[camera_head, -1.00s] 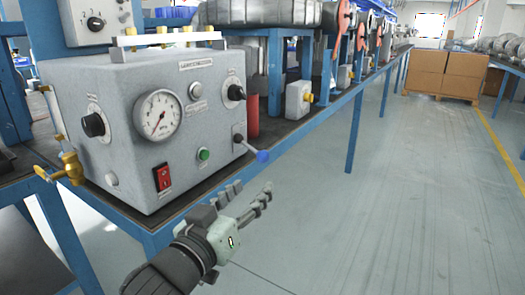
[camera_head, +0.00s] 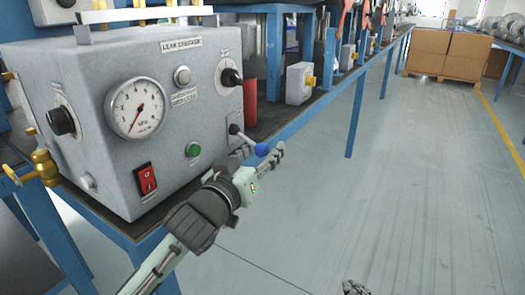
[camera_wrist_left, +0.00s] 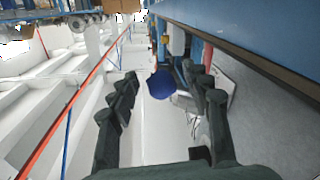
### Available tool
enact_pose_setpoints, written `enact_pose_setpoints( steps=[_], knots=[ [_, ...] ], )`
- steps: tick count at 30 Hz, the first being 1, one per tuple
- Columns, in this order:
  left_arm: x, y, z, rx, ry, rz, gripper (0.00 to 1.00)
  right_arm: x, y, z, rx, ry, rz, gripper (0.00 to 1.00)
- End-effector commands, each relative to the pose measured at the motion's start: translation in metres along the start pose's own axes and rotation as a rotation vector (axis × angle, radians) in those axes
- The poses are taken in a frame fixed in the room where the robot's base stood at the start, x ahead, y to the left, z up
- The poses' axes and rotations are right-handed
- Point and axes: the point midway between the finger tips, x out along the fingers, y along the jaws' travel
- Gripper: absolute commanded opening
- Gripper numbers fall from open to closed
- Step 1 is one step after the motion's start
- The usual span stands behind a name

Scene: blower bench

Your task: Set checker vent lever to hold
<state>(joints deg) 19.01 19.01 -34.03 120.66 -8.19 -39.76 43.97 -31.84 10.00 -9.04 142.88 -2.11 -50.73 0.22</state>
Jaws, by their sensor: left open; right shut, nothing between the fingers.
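The grey leak checker (camera_head: 110,170) stands on the blue-framed bench. Its vent lever has a blue ball knob (camera_head: 262,149) on a thin rod that slopes down and right from a dark pivot (camera_head: 235,129) at the lower right of the front panel. My left gripper (camera_head: 262,157) is open at the knob, its fingers on either side of it. In the left wrist view the blue knob (camera_wrist_left: 160,84) shows between the two spread fingertips; contact cannot be told. My right gripper (camera_head: 355,287) shows only as a dark tip at the bottom edge. The lever's position labels are not readable.
The panel also holds a gauge (camera_head: 136,108), a red switch (camera_head: 146,179), a green button (camera_head: 193,149) and black knobs. A brass valve (camera_head: 42,168) sticks out at left. The floor (camera_head: 400,200) to the right is clear, with cardboard boxes (camera_head: 450,52) far back.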

Motion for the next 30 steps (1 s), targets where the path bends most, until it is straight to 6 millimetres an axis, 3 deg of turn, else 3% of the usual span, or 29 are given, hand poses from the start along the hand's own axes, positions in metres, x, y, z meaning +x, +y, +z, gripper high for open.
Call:
enact_pose_setpoints(
  steps=[8,20,30],
  knots=[
    [0.0026,0.0003,0.0001,0.000,0.000,0.001,0.48,0.0000,-0.0003,-0.0008,0.001,0.003,-0.001,0.00],
    [0.0024,0.0008,-0.0003,0.001,0.001,0.002,0.01,0.0000,-0.0004,-0.0010,0.001,0.004,-0.001,0.00],
    [0.0030,0.0013,-0.0024,0.001,0.004,0.004,0.00,-0.0003,-0.0004,-0.0014,0.001,0.003,-0.001,0.00]
  ],
)
